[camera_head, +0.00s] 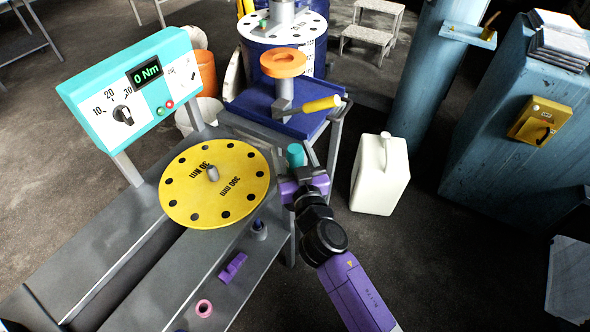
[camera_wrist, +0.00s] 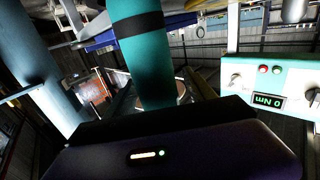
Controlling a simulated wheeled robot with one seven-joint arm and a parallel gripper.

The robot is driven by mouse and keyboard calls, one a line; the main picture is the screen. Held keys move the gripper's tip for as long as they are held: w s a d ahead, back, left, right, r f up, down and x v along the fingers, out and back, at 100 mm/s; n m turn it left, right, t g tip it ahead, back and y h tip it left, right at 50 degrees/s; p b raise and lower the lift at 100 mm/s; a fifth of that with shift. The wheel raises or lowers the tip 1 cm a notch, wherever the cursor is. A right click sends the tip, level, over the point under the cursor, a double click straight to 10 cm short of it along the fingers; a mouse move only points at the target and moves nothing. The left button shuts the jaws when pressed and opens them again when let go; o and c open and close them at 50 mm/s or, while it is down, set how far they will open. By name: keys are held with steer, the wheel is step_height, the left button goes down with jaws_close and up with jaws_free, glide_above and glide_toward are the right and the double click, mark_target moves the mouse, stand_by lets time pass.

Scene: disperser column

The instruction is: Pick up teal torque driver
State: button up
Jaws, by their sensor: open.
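The teal torque driver (camera_head: 295,155) is a short upright-looking cylinder at the right edge of the grey bench in the head view. In the wrist view the driver (camera_wrist: 147,65) is large and close, a teal cylinder with a black band, slightly tilted in the picture. My gripper (camera_head: 306,172) is open right beside the driver and covers its lower part in the head view. The wrist view shows the driver just beyond my dark gripper body. I cannot tell whether the fingers touch it or what supports its lower end.
A yellow holed disc (camera_head: 214,183) lies on the bench, with a teal meter panel (camera_head: 136,88) reading 0 Nm behind. A white jug (camera_head: 380,175) stands on the floor to the right.

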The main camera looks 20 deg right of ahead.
jaws_close()
steer(key=shift+r, duration=0.15)
